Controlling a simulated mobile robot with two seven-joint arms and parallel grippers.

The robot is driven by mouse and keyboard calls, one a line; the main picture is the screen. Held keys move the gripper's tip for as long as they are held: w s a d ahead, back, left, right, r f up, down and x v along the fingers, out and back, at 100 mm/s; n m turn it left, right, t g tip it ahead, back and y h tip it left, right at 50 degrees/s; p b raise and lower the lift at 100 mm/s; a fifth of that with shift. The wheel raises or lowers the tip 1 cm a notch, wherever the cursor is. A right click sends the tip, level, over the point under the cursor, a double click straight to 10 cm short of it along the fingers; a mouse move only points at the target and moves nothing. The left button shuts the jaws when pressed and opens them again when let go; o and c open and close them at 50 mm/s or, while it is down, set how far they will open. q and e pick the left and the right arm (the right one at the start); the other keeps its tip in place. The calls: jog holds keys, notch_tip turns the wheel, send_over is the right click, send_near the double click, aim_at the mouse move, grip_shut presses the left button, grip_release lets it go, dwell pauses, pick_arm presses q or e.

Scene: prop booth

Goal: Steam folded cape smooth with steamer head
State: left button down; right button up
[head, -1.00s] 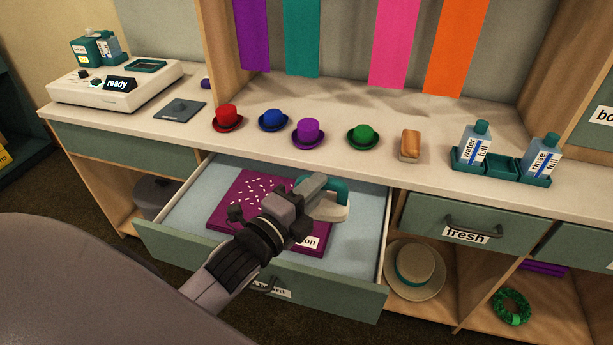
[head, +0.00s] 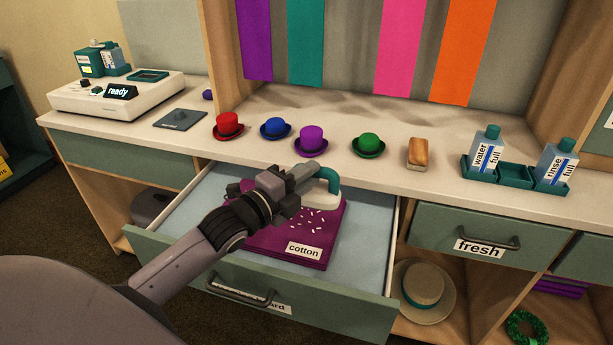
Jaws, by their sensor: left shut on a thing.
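A folded purple cape (head: 328,246) with a "cotton" label lies flat in the open drawer. White specks show on its right part; my arm hides much of its left part. My left gripper (head: 303,183) is shut on the steamer head (head: 331,183), which has a teal handle and a pale base. The gripper holds it over the far right part of the cape. The gripper hides part of the steamer, and I cannot tell whether its base touches the cloth. My right gripper is out of view.
The open drawer (head: 370,262) has free floor right of the cape. On the counter (head: 300,108) stand several small hats, a brush (head: 418,154) and a teal tray (head: 515,174) with two bottles. A white machine (head: 115,97) reading "ready" stands at the left.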

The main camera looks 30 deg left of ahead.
aim_at(303, 200)
pick_arm(q)
jog(key=shift+f+b, duration=1.25)
jog(key=shift+f, duration=0.05)
jog(key=shift+f+b, duration=1.4)
jog(key=shift+b, duration=0.05)
jog(key=s+a+p, duration=0.2)
jog(key=s+a, duration=0.2)
jog(key=a, duration=1.4)
jog(key=shift+s+a, duration=0.2)
jog(key=shift+a, duration=0.05)
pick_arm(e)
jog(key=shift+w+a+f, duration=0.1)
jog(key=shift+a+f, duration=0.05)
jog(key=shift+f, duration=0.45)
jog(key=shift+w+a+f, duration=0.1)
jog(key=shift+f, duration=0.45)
pick_arm(q)
jog(key=shift+a, duration=0.1)
jog(key=shift+r, duration=0.1)
dwell(0.4)
notch_tip(303, 200, up, 15)
jog(key=p, duration=1.6)
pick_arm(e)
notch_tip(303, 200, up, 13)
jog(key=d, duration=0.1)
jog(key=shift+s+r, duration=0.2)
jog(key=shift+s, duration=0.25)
